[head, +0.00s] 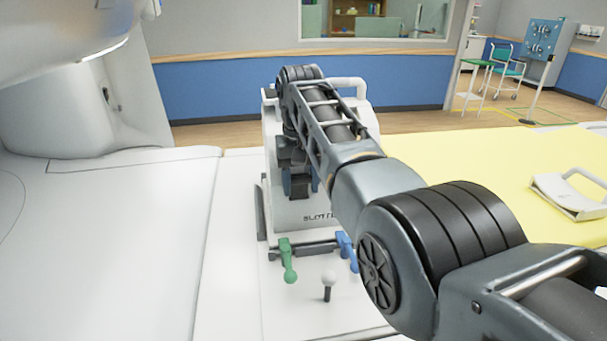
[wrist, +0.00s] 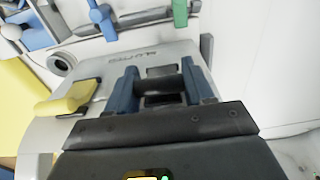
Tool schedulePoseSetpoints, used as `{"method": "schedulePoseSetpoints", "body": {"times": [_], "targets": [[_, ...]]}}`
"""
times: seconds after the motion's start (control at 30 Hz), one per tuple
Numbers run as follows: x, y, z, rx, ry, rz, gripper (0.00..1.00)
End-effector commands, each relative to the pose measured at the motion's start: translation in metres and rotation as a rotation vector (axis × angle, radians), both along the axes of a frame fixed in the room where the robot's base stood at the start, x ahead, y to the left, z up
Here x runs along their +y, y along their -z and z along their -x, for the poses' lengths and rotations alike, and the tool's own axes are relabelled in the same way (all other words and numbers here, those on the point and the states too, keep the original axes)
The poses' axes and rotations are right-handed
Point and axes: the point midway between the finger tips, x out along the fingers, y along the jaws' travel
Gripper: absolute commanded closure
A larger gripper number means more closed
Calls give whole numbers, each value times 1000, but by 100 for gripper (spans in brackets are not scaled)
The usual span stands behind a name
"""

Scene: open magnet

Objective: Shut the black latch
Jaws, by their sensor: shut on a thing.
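A white device stands on the white table, its front panel (head: 290,213) facing me and partly covered by my arm. My gripper (head: 301,187) is at that panel, pointing at it. In the wrist view, the two blue-grey fingers of my gripper (wrist: 162,90) stand on either side of the black latch (wrist: 160,86), a dark crosspiece against the pale panel, and are shut on it. The latch's far side and base are hidden, and its exact position is hard to tell.
A yellow handle (wrist: 70,97) is beside my gripper. The large white scanner body (head: 60,115) is at left; a yellow pad (head: 470,190) is at right.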

Motion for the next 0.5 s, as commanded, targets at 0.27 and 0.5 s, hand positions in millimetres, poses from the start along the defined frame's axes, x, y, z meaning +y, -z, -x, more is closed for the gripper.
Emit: {"method": "schedulePoseSetpoints", "body": {"times": [0.27,0.5], "targets": [[0,0,-1,-6,1,-2,100],[0,0,-1,-4,1,-1,34]]}}
